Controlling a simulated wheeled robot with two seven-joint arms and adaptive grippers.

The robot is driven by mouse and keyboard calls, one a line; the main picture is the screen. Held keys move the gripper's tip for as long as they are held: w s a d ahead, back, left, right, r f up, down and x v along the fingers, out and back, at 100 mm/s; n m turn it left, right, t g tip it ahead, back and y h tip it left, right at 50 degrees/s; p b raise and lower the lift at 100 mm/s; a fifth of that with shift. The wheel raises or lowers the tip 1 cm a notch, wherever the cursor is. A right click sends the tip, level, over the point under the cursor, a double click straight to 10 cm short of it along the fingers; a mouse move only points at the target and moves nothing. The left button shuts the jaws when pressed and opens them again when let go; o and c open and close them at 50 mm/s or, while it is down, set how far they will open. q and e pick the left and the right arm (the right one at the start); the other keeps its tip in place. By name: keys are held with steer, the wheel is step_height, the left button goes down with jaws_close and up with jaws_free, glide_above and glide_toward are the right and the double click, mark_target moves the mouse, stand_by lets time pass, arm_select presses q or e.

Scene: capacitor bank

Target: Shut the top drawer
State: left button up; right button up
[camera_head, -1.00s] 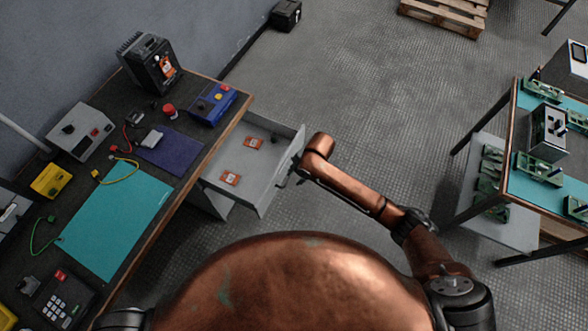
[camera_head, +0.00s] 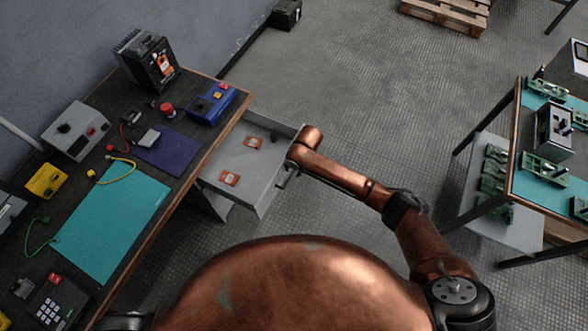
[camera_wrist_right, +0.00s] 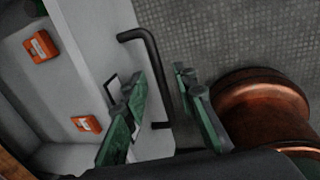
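The top drawer (camera_head: 240,189) is pulled out from the right side of the workbench, its grey tray showing. Two orange-and-white items (camera_head: 229,178) and a small dark piece lie inside. In the right wrist view, the drawer front (camera_wrist_right: 95,45) carries a black bar handle (camera_wrist_right: 135,36). My right gripper (camera_wrist_right: 160,82) is open there, its green fingers apart with the handle between them; I cannot tell if they touch it. In the head view my right gripper (camera_head: 287,178) is small, at the drawer's outer face. My left gripper is not in view.
The workbench holds a teal mat (camera_head: 112,222), a blue box (camera_head: 212,104), a black device (camera_head: 147,60) and several other instruments. Another table (camera_head: 575,200) with green parts stands at the right. The floor between is clear.

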jaws_close()
stand_by(0.3)
stand_by(0.5)
